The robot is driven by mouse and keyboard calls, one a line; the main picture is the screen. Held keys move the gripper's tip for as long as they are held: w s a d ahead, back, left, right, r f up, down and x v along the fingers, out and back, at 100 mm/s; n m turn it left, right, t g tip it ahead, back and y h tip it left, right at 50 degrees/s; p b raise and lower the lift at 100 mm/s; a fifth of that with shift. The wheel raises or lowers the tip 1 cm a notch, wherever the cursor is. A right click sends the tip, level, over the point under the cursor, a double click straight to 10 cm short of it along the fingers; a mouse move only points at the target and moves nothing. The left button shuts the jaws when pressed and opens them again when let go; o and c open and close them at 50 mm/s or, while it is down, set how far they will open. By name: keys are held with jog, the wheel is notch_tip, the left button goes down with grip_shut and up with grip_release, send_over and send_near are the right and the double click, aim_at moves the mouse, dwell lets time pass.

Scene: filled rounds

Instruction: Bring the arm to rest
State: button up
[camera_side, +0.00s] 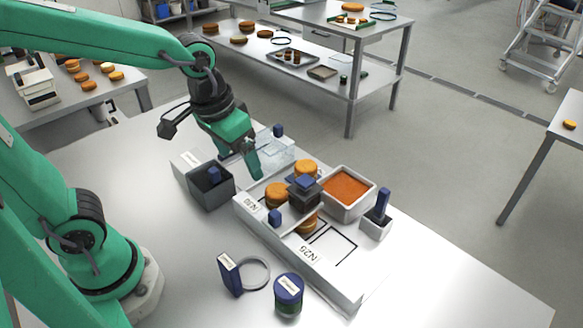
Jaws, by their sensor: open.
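My gripper (240,163) is on my green and black arm, above the white work table (150,160). Its green fingers point down beside the left end of a white tray (330,282). It is open, and I see nothing held between the fingers. The tray bears labels and holds several orange-brown rounds (276,193). A dark block with a blue top (304,184) sits among the rounds and partly hides them. The gap between the fingers is hard to make out.
A dark grey bin (211,190) stands left of the tray. A white box of orange filling (348,186) and a small holder with a blue handle (382,203) stand behind. A blue-lidded jar (288,293) and a ring with a blue handle (256,272) stand in front. The table's front right is clear.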

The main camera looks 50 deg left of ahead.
jog(key=s+a+r+t, duration=0.3)
jog(key=s+a+r, duration=0.1)
jog(key=s+a, duration=0.1)
jog(key=shift+s+a+y, duration=0.3)
jog(key=shift+s+a, duration=0.1)
jog(key=shift+a, duration=0.05)
jog(key=shift+r, duration=0.1)
jog(key=shift+c, duration=0.2)
